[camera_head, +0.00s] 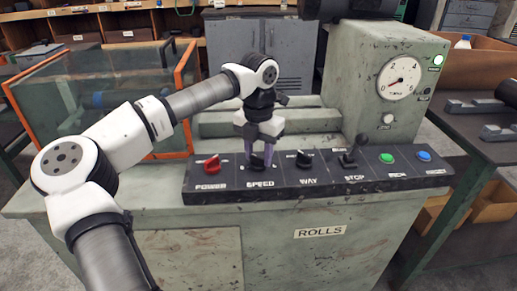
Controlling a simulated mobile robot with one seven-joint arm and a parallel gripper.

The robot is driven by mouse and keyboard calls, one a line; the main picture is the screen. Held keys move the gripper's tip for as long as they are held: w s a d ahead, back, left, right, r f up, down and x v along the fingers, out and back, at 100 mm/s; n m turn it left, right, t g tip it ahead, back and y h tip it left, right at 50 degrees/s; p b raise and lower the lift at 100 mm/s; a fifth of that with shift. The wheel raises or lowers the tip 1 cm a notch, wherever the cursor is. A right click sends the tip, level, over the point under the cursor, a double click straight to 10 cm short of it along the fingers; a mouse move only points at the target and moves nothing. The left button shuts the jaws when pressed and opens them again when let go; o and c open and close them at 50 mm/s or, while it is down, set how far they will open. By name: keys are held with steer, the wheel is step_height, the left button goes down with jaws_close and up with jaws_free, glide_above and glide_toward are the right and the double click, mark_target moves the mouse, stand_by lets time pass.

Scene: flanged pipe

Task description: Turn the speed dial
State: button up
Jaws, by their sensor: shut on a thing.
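The speed dial (257,162) is a small dark knob above the label SPEED on the black sloped control panel (320,188). My gripper (259,154) points down over it, with its purplish fingers shut on the dial's sides. The fingers hide part of the dial, so I cannot tell where its pointer is set. The red power knob (211,164) is to its left and the dark WAY knob (304,158) to its right.
A STOP lever (352,152), a green button (386,158) and a blue button (424,156) stand farther right on the panel. A housing with a round gauge (399,78) and a lit green lamp rises behind. An orange-framed clear guard (100,95) stands left behind my arm.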

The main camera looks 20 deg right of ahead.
mark_target(259, 156)
steer(key=m+p, duration=0.1)
steer(key=m, duration=0.3)
steer(key=shift+r+m, duration=0.1)
steer(key=shift+m, duration=0.2)
stand_by(0.3)
steer(key=o, duration=1)
step_height(259, 156, up, 14)
stand_by(0.5)
